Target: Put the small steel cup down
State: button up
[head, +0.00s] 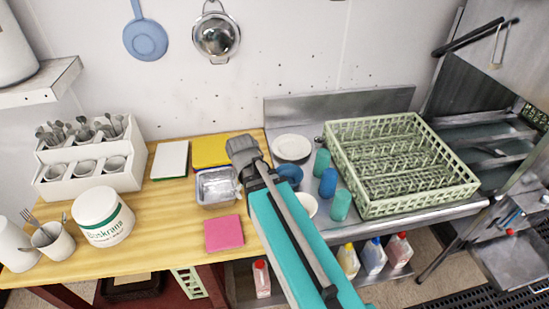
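My arm reaches in from the bottom right over the wooden counter, and its dark wrist end is beside the square steel pan (217,187). My gripper (238,181) is mostly hidden by my own wrist, just at the pan's right side. Its fingers cannot be made out, so I cannot tell whether it is open or shut. I cannot make out the small steel cup for certain; anything at the fingertips is hidden or too small to tell.
A pink cloth (223,233), a yellow board (210,151) and a white board (169,160) lie on the wooden counter (165,220). A white tub (103,217) stands at left. Right of my arm are blue and green cups (328,182), a white plate (292,147) and a green dish rack (400,165).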

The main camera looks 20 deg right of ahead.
jog(key=shift+m+y, duration=0.5)
jog(key=shift+m, duration=0.1)
jog(key=s+a, duration=0.1)
jog(key=s+a+r, duration=0.1)
jog(key=shift+s+a+r+p, duration=0.25)
jog(key=shift+s+r+p, duration=0.05)
jog(key=shift+s+p, duration=0.1)
jog(key=c, duration=0.6)
